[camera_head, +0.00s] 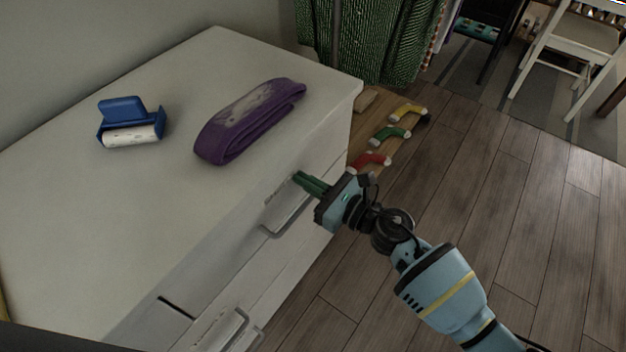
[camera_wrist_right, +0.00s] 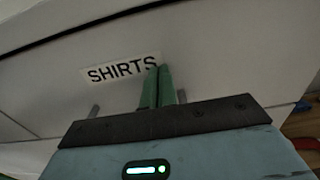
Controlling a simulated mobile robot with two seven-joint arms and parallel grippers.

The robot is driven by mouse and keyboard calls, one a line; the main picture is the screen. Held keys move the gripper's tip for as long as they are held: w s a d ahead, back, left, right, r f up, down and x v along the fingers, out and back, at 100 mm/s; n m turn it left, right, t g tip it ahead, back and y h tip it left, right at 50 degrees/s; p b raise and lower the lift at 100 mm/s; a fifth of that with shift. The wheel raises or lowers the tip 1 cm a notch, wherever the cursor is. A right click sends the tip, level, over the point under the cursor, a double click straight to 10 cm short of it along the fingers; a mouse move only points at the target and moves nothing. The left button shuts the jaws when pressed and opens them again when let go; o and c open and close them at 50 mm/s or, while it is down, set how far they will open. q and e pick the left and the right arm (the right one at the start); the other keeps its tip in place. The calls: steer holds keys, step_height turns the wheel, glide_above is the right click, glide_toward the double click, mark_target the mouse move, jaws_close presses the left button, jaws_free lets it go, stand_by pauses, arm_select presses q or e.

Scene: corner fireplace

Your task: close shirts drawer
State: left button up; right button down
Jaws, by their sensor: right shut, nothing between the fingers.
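The white dresser (camera_head: 75,210) fills the left of the head view. The shirts drawer (camera_head: 235,238) is in its upper front and has a grey bar handle (camera_head: 287,218). In the right wrist view the drawer front (camera_wrist_right: 215,70) carries a label (camera_wrist_right: 122,68) reading SHIRTS. My right gripper (camera_head: 298,178) is shut and empty, its green fingertips at the drawer front, just above the handle. In the right wrist view the fingers (camera_wrist_right: 162,70) overlap the label's right end; contact is hard to tell. The drawer front looks about level with the dresser face. My left gripper is not in view.
A blue lint roller (camera_head: 122,108) and a folded purple cloth band (camera_head: 248,122) lie on the dresser top. The wooden floor at right is clear up to a white chair (camera_head: 575,55).

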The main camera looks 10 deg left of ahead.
steer(key=shift+a+r, duration=0.25)
steer(key=shift+a, duration=0.05)
steer(key=shift+s+d, duration=0.1)
steer(key=shift+d, duration=0.05)
steer(key=v, duration=0.8)
steer(key=shift+f, duration=0.2)
steer(key=shift+f, duration=0.1)
